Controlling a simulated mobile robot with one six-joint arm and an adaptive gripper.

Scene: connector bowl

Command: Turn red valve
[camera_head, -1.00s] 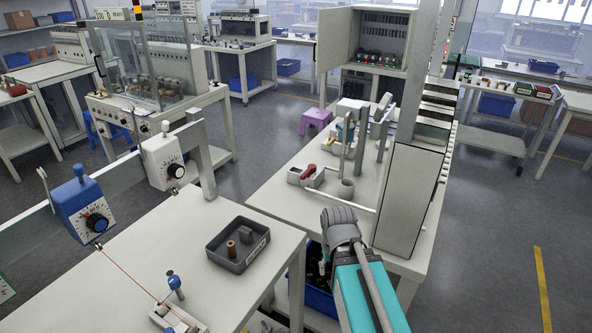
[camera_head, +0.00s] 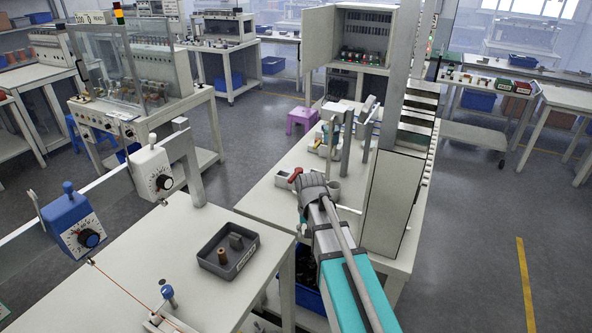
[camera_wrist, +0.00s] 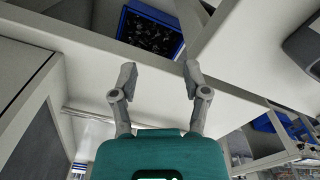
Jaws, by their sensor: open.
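The red valve handle (camera_head: 296,174) sits on a pale block on the white bench beyond my arm. My arm's end partly covers it in the head view, and it is not seen in the wrist view. My gripper (camera_wrist: 159,76) is open, with its two grey fingers apart and nothing between them. In the head view my gripper (camera_head: 312,186) appears just in front of the valve, its fingertips hidden. I cannot tell the distance between them.
A tall grey cabinet (camera_head: 391,205) stands right of my arm, and upright posts (camera_head: 346,145) rise behind the valve. A dark tray (camera_head: 228,252) lies on the nearer table. A blue bin (camera_wrist: 150,30) with dark parts shows in the wrist view.

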